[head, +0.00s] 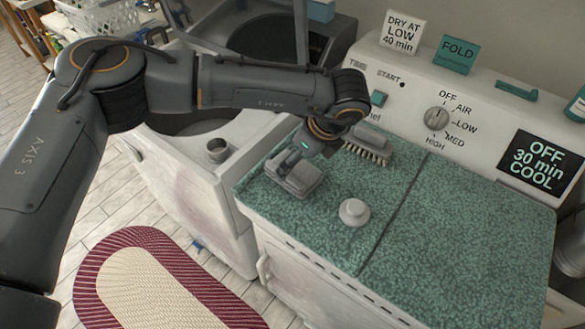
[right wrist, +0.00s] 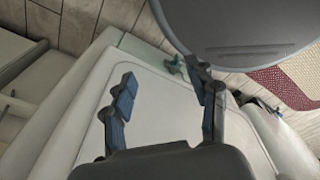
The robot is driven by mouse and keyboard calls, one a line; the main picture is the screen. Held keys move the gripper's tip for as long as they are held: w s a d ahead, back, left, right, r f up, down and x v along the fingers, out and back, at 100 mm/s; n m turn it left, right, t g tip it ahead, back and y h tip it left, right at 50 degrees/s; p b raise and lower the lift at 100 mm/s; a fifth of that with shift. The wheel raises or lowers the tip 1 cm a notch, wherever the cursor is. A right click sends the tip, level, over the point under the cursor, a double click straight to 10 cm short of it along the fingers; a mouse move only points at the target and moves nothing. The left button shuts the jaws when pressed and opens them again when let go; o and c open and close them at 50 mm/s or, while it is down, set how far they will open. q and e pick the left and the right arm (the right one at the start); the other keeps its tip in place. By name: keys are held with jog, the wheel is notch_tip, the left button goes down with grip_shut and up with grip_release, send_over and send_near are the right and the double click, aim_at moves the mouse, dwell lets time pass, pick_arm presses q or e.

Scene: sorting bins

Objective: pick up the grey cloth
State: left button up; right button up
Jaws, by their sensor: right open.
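My left gripper (head: 297,172) is at the end of the arm from the left, low over the green speckled top of the dryer. A grey, blocky shape shows there; I cannot tell whether any of it is a folded grey cloth. The fingertips are hidden or too small to judge. No grey cloth can be clearly made out elsewhere. My right gripper (right wrist: 160,82) shows only in the right wrist view. Its two blue-padded fingers are apart, with nothing between them, above a pale panel (right wrist: 155,110).
A brush (head: 368,148) and a round grey knob-like piece (head: 354,212) are on the green top (head: 460,240). The control panel (head: 475,125) rises behind. An open washer (head: 190,145) stands left. A red-bordered rug (head: 165,285) lies on the floor. The right half of the top is clear.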

aim_at(296, 170)
pick_arm(q)
jog(key=shift+p+x, duration=0.8)
jog(key=shift+x, duration=0.3)
jog(key=shift+w+f, duration=0.3)
jog(key=shift+f, duration=0.6)
jog(key=shift+a+f, duration=0.1)
jog(key=c, duration=1)
pick_arm(e)
jog(key=shift+s+r, duration=0.3)
jog(key=shift+r, duration=0.3)
jog(key=shift+s+r, duration=0.25)
jog(key=shift+r, duration=0.35)
